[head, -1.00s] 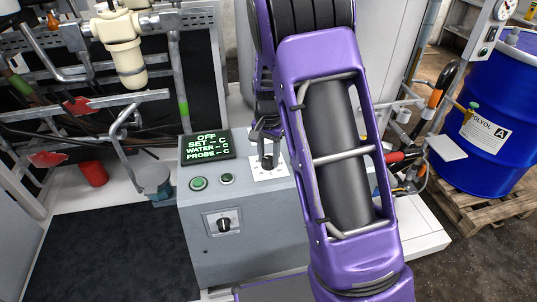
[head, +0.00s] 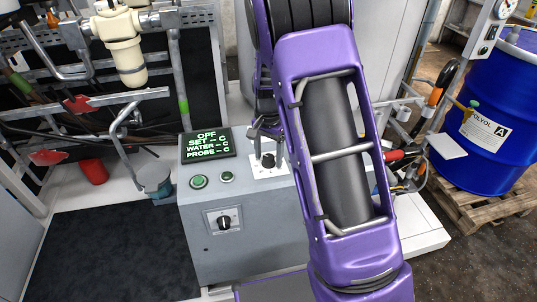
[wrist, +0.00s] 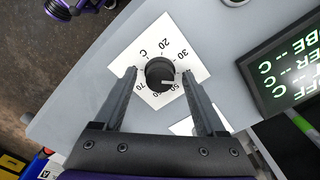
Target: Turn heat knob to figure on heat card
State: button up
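The heat knob (wrist: 160,73) is a black round knob with a white pointer line on a white dial plate (wrist: 124,56). The plate carries figures from 20 to 70 and a C. In the wrist view the line points right, roughly toward the 50 side; the exact setting is hard to read. My gripper (wrist: 159,75) is open, one finger on each side of the knob, with gaps visible. In the head view the knob (head: 268,160) stands on the grey cabinet top, below my gripper (head: 262,132). I cannot make out a heat card with a readable figure.
A black display (head: 207,144) reads OFF, SET, WATER and PROBE, with dashes. Two green buttons (head: 198,182) and a black selector switch (head: 223,222) are on the cabinet (head: 255,245). A white piece (wrist: 183,127) lies partly behind a finger. A blue drum (head: 490,120) stands right.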

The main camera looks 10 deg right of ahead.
aim_at(268, 157)
jog(key=shift+r, duration=0.1)
notch_tip(268, 157, up, 17)
jog(key=p, duration=0.1)
jog(key=shift+r+p, duration=0.15)
jog(key=shift+p, duration=0.2)
